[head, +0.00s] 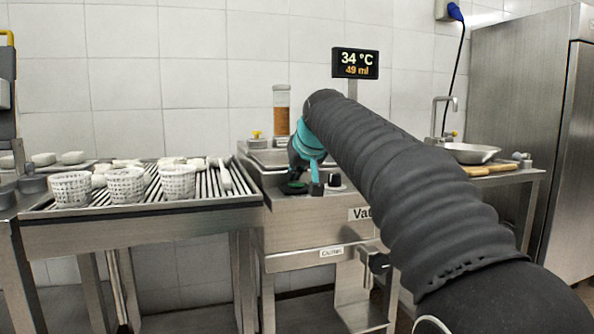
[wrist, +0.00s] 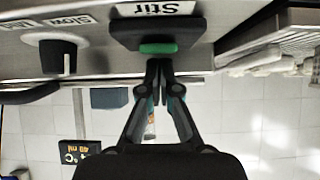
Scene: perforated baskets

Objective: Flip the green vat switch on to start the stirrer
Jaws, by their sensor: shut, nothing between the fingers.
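The green switch (wrist: 158,48) sits in a dark housing beside a "Stir" label (wrist: 152,8) in the wrist view, which shows the scene upside down. In the head view the switch (head: 293,187) is a small green patch on the vat's front panel, partly hidden by my gripper. My gripper (wrist: 162,66) is shut and empty, its fingertips right by the green part; I cannot tell if they touch. Its teal fingers (head: 314,176) point down at the panel in the head view. The steel vat (head: 285,212) carries a "Vat" label.
A knob (wrist: 58,58) with a "Slow" label is on the same panel. White perforated baskets (head: 127,185) stand on the slatted drain table (head: 140,216) at left. A sink basin (head: 468,152) is at right.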

